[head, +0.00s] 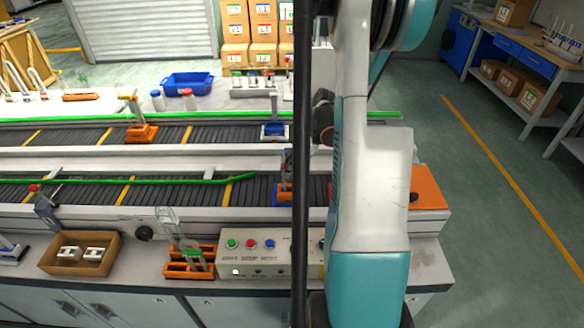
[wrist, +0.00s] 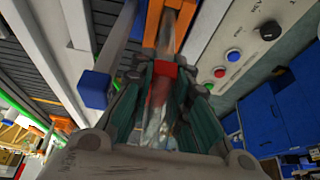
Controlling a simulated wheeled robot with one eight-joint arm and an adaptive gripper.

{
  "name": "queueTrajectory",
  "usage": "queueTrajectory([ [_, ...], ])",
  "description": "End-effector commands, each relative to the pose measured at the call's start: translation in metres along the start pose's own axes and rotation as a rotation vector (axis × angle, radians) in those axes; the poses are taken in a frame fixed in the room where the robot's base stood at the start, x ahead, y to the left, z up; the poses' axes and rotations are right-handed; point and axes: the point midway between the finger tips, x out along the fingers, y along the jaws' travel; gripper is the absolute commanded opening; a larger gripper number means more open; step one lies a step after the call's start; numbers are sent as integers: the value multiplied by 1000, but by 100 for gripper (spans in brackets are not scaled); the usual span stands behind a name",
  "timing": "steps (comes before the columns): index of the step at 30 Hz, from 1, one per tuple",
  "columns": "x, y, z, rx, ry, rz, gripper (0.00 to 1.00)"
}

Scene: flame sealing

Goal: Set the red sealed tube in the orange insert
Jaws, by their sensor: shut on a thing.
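In the wrist view my gripper (wrist: 165,75) is shut on a clear tube with a red band (wrist: 166,70), the red sealed tube. Part of the tube lies between the dark green fingers. Its far end runs up beside an orange piece (wrist: 153,22) at the top of the picture; I cannot tell whether they touch. In the head view an orange insert (head: 177,268) stands at the bench front, left of the control box, with a clear, green-marked piece (head: 192,253) at it. My gripper and its tube are hidden there behind my arm and the dark pole.
The control box (head: 230,268) has coloured buttons and also shows in the wrist view (wrist: 245,45). A cardboard tray (head: 50,266) holds white pieces. Two conveyors run behind; one carries an orange holder (head: 143,133). A blue-ended post (wrist: 95,88) stands left of my fingers.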

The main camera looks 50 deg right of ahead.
Motion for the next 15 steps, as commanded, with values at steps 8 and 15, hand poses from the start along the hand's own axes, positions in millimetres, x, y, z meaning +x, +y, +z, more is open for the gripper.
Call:
queueTrajectory([
  [8, 0, 0, 0, 0, 0, 0, 23],
  [15, 0, 0, 0, 0, 0, 0, 40],
])
